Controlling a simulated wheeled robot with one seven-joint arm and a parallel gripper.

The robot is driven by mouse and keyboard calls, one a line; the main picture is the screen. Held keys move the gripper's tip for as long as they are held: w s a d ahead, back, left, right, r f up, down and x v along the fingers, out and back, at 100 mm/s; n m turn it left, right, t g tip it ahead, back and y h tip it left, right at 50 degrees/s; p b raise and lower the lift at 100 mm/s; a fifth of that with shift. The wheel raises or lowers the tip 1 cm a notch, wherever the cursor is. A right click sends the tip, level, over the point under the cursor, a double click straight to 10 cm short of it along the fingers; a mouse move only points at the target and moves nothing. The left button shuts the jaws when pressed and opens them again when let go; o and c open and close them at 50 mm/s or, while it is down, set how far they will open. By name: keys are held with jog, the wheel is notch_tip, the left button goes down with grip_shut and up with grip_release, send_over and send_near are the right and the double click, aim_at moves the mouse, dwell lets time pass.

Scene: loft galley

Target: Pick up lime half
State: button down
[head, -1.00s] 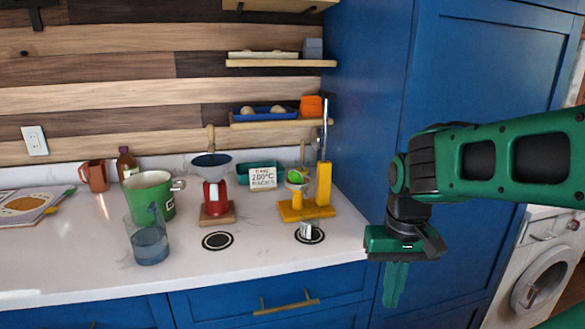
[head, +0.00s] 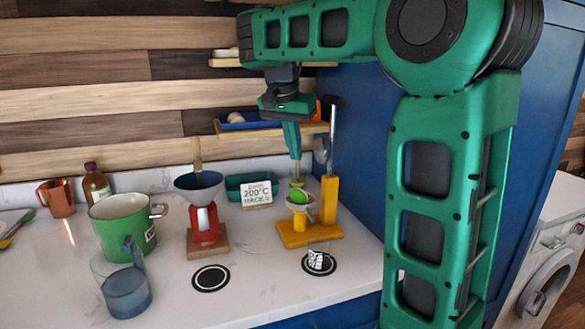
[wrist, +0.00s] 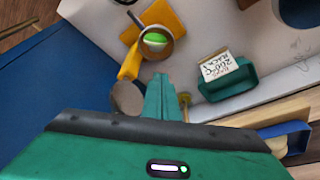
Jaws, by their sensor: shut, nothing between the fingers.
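The lime half (head: 300,196) is bright green and sits in the cup of a yellow juicer press (head: 310,230) at the right of the counter. The lime half also shows in the wrist view (wrist: 155,38), inside the round cup at the top. My gripper (head: 296,182) points down above and just behind the lime half, with its fingers together and nothing between them. In the wrist view my closed fingers (wrist: 160,80) lie below the cup, apart from the lime. Whether the fingertips touch the press cannot be told.
The press's tall upright lever (head: 331,150) stands right of my gripper. A teal tray (head: 236,186) with a lettered card (head: 257,194) is to the left. A red-based funnel stand (head: 205,222), green pot (head: 118,228) and blue pitcher (head: 122,288) stand further left. A shelf (head: 262,131) is behind my wrist.

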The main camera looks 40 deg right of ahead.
aim_at(297, 199)
jog(key=x, duration=0.3)
jog(key=d+x, duration=0.1)
jog(key=x, duration=0.5)
jog(key=shift+s+d+r, duration=0.15)
jog(key=shift+s, duration=0.25)
jog(key=shift+f, duration=0.5)
jog(key=shift+s+a+r, duration=0.1)
jog(key=shift+s+a, duration=0.15)
jog(key=shift+a, duration=0.3)
jog(key=shift+s+a, duration=0.25)
jog(key=shift+a, duration=0.3)
jog(key=shift+s+a, duration=0.3)
jog(key=shift+a, duration=0.3)
jog(key=shift+s, duration=0.1)
